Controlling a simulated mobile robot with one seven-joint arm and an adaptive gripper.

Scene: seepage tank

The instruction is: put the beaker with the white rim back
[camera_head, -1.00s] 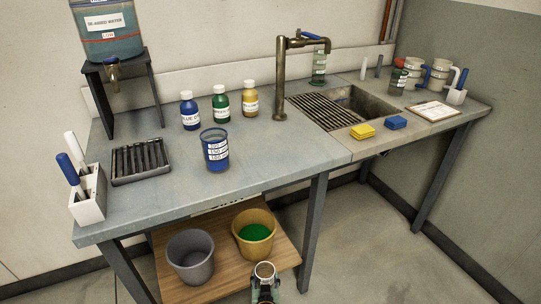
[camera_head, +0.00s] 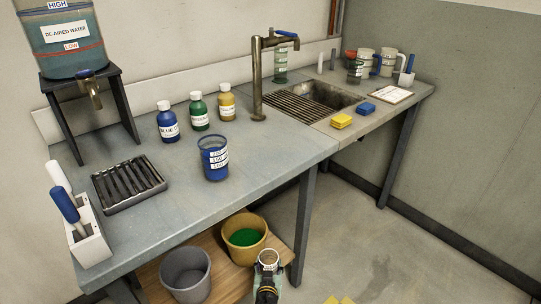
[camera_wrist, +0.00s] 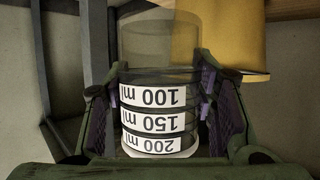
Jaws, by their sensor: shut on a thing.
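My gripper (camera_head: 266,282) is at the bottom of the head view, in front of the bench and near the lower shelf. It is shut on a clear beaker (camera_head: 268,258) with a pale rim. In the wrist view the beaker (camera_wrist: 158,96) sits between both fingers, with upside-down 100, 150 and 200 ml labels. Its whitish rim (camera_wrist: 165,154) is at the lower end of that picture. The beaker looks empty. A blue-banded beaker (camera_head: 213,160) with blue contents stands on the bench.
The bench (camera_head: 255,165) has clear room around the blue-banded beaker. A slotted black tray (camera_head: 130,184), several dye bottles (camera_head: 198,112) and the tap (camera_head: 257,85) stand on it. A yellow bucket (camera_head: 245,240) and a grey bucket (camera_head: 186,274) are on the shelf below.

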